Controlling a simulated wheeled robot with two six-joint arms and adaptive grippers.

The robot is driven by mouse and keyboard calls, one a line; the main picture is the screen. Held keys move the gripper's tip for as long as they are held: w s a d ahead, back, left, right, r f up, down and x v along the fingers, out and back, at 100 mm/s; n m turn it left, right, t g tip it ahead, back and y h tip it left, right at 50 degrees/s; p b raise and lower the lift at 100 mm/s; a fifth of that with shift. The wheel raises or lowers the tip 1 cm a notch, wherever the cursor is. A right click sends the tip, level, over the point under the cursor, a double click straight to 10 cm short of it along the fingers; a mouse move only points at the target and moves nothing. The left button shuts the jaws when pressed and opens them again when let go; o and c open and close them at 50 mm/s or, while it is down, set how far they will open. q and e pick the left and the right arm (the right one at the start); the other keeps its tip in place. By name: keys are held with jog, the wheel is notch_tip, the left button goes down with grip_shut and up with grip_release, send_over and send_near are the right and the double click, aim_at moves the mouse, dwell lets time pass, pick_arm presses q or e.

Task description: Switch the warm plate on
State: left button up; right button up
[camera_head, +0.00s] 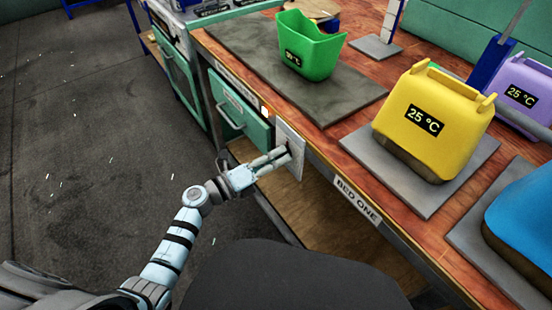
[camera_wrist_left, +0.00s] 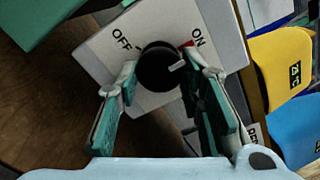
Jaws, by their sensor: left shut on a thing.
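A pale switch panel (camera_head: 291,150) with a round knob is on the front edge of the wooden bench. In the left wrist view, the black knob (camera_wrist_left: 157,67) sits between OFF and ON labels, with a red mark by ON. Its white pointer mark is on the right, ON side, but does not line up clearly with the red mark. My left gripper (camera_head: 284,156) is shut on the knob, with a finger on each side; it also shows in the left wrist view (camera_wrist_left: 163,80). The frames do not show which plate the switch serves. My right gripper is not in view.
A green bin (camera_head: 311,50) stands on a dark slab (camera_head: 250,40). A yellow container (camera_head: 435,125) reading 25 °C stands on a grey plate (camera_head: 405,170). A green drawer (camera_head: 240,112) is left of the panel. Open floor lies left.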

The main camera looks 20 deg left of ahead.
pick_arm(q)
jog(key=shift+f, duration=0.1)
jog(key=o, duration=1.1)
jog(key=shift+o, duration=0.2)
jog(key=v, duration=1.2)
